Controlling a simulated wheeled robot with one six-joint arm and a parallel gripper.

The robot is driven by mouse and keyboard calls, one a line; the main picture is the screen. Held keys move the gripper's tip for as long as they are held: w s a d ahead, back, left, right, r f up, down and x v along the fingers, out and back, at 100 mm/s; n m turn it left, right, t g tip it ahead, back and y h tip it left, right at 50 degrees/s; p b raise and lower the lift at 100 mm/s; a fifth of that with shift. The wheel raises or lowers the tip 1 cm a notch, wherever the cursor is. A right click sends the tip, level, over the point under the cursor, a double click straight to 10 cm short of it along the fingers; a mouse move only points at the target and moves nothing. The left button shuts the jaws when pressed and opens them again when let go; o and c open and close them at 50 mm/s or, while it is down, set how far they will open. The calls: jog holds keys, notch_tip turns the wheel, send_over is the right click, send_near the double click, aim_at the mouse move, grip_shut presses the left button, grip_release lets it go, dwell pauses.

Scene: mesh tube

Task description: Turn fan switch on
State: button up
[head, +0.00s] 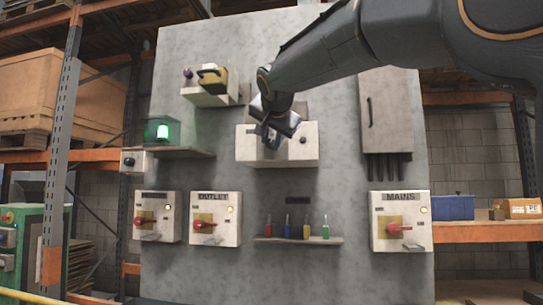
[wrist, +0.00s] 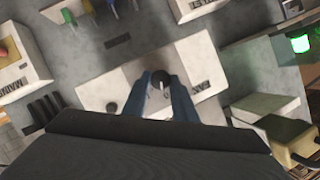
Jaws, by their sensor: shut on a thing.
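The fan box (head: 249,156) is a pale box on the grey wall panel, near the centre of the head view. In the wrist view the same box (wrist: 104,90) bears a "FAN" label beside a dark round knob with a white mark, the fan switch (wrist: 158,81). My gripper (head: 270,140) is at the front of the box. In the wrist view its blue fingers (wrist: 163,92) stand on both sides of the knob, shut on it. A second dark knob (head: 303,140) is on the box's right part. My gripper hides part of the box front in the head view.
A ledge with coloured screwdrivers (head: 306,233) is below the box. A grey cabinet (head: 386,115) is to the right, and a shelf with a yellow-black object (head: 212,77) is up left. A lit green lamp (head: 162,131) and the OUTLET (head: 214,219) and MAINS (head: 401,222) boxes surround it.

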jog(key=m+b, duration=0.1)
jog(key=b, duration=0.3)
jog(key=f+m+t+y+b, duration=0.1)
jog(key=m+b, duration=0.1)
jog(key=b, duration=0.2)
jog(key=shift+d+y, duration=0.15)
jog(key=shift+y, duration=0.15)
jog(key=m+b, duration=0.1)
jog(key=b, duration=0.1)
jog(key=m+t+b, duration=0.1)
jog(key=m+b, duration=0.1)
jog(key=b, duration=0.1)
jog(key=shift+r+t+y, duration=0.1)
jog(key=shift+t+y, duration=0.2)
jog(key=shift+y, duration=0.1)
jog(key=shift+r+b, duration=0.1)
jog(key=shift+b, duration=0.3)
jog(key=o, duration=1)
jog(key=shift+o, duration=0.2)
jog(key=shift+s, duration=0.1)
jog(key=s+d+b, duration=0.1)
jog(key=s, duration=0.6)
jog(key=shift+s+d+r, duration=0.2)
jog(key=shift+s, duration=0.1)
